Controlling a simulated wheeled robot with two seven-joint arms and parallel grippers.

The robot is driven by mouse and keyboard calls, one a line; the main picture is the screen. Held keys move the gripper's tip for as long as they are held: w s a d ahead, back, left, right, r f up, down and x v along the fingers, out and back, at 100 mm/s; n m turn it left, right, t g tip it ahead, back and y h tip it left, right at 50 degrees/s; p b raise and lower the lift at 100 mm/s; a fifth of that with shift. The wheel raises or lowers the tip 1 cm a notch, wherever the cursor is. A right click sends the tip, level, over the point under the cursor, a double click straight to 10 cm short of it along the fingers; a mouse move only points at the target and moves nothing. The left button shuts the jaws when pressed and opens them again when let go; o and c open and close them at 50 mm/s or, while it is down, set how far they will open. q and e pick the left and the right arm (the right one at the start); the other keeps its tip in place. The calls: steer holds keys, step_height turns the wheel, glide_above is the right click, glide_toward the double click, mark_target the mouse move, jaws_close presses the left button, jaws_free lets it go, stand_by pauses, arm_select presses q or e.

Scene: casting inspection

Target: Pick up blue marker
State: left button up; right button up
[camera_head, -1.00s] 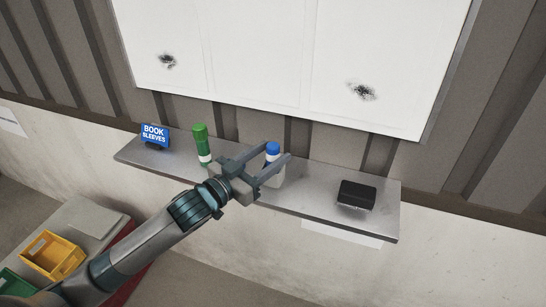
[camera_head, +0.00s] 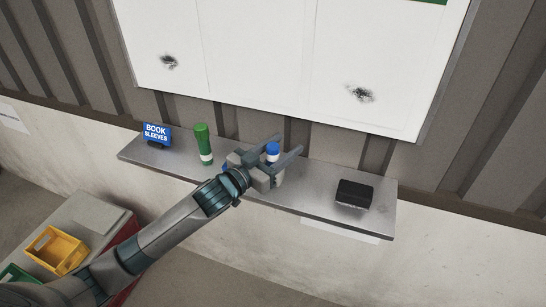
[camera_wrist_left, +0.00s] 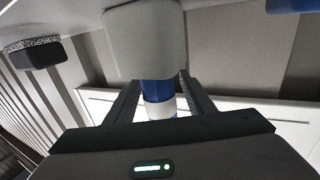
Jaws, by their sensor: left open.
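The blue marker (camera_head: 272,149), with a blue cap and a white band, stands upright on the grey wall shelf (camera_head: 317,199). My left gripper (camera_head: 288,144) is open, with one finger on each side of the marker. In the left wrist view the blue and white marker (camera_wrist_left: 158,95) shows between the two spread fingers of the left gripper (camera_wrist_left: 159,84). A pale rounded block (camera_wrist_left: 142,40) covers part of it there. The marker's lower part is hidden in the head view. I cannot tell whether a finger touches it. My right gripper is not in view.
A green marker (camera_head: 203,143) stands left of the gripper. A blue sign (camera_head: 157,133) reading "BOOK SLEEVES" is at the shelf's left end. A black eraser-like block (camera_head: 355,193) lies to the right. A whiteboard (camera_head: 260,60) hangs above. A yellow bin (camera_head: 55,250) is lower left.

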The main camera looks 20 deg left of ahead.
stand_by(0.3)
arm_select(q)
steer(key=c, duration=1.1)
steer(key=shift+c, duration=0.3)
steer(key=shift+r, duration=0.1)
steer(key=s+d+r+b, duration=0.4)
steer(key=s+d+r, duration=0.3)
steer(key=s+r, duration=0.2)
steer(key=shift+r, duration=0.95)
steer(key=shift+s+d, duration=0.1)
